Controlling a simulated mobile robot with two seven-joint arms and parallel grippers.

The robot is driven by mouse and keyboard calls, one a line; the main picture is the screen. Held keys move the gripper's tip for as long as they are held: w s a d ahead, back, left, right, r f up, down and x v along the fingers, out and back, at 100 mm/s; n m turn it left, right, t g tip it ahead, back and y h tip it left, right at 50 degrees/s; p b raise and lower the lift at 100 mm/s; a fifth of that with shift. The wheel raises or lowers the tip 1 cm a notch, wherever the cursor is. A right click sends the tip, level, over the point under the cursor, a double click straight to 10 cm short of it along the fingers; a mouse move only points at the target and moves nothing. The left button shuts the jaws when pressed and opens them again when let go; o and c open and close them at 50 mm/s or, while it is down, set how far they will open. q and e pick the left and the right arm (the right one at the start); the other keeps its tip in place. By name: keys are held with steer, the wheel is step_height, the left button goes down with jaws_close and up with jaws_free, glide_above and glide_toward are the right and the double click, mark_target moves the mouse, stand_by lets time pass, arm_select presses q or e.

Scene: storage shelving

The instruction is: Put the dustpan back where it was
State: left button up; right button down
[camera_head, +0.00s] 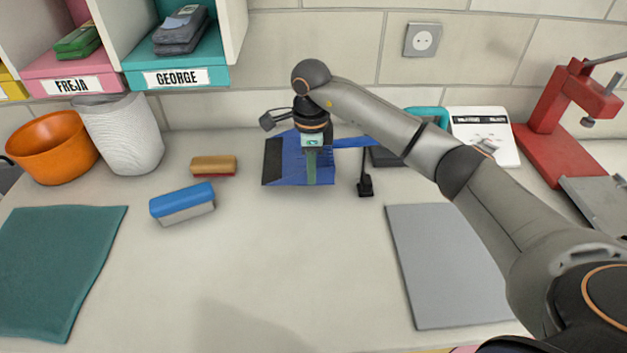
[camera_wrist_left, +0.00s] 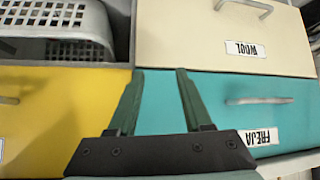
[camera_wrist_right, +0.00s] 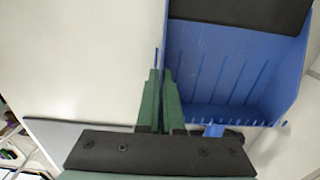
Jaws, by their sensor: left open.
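The blue dustpan (camera_head: 288,172) with a dark lip is on or just above the counter at the back middle; I cannot tell which. Its lip points left and its blue handle (camera_head: 352,141) points right. My right gripper (camera_head: 311,181) points down at its near side. In the right wrist view the green fingers (camera_wrist_right: 161,76) are close together, with a thin blue edge of the dustpan (camera_wrist_right: 228,72) between them. My left gripper (camera_wrist_left: 154,74) is open and empty in front of drawers, and is outside the head view.
A brush with a blue top (camera_head: 182,202), a small tan and red block (camera_head: 214,166), an orange pot (camera_head: 52,147) and a white basket (camera_head: 122,136) stand left. A teal cloth (camera_head: 58,270) and a grey mat (camera_head: 445,265) lie in front. A red stand (camera_head: 555,115) is at right. The middle counter is clear.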

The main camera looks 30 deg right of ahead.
steer(key=shift+d+f+p, duration=0.2)
steer(key=shift+f+p, duration=0.15)
steer(key=shift+f, duration=1.45)
steer(key=shift+f, duration=0.1)
steer(key=c, duration=1.1)
jaws_free()
step_height(320, 180, up, 12)
steer(key=shift+s+r+b, duration=0.1)
steer(key=shift+b, duration=0.45)
